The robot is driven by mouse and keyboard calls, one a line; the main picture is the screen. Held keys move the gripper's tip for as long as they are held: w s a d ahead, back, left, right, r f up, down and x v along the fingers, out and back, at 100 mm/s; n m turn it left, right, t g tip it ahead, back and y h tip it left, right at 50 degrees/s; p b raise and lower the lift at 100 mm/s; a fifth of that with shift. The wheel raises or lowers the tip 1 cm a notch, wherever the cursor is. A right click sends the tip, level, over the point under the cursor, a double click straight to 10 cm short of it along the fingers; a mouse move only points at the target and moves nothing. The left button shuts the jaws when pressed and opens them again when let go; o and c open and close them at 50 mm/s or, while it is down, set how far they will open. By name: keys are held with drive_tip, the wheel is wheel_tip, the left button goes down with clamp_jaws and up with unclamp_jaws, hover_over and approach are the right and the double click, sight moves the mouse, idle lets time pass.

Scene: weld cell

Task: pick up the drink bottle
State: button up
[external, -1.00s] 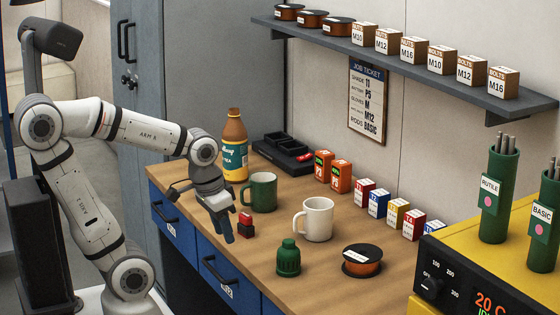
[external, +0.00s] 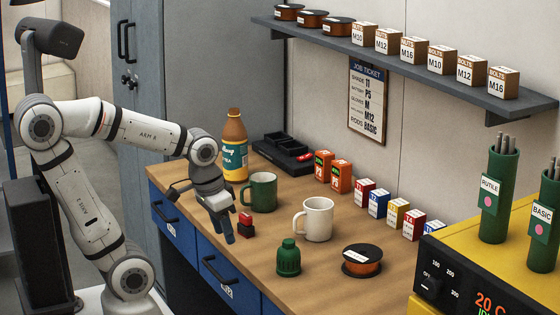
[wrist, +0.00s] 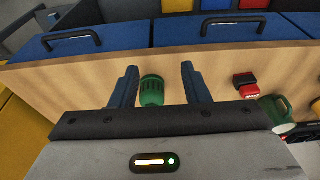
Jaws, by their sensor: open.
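The drink bottle (external: 235,147) is brown with a teal and yellow label and an orange-brown cap. A green ribbed capped container (wrist: 152,90) shows between the fingers in that view. The drink bottle is not clearly visible there.
The green container (external: 288,257) and a wire spool (external: 362,261) are to the right.

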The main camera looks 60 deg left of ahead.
sight(235, 138)
drive_tip(key=o, duration=1.1)
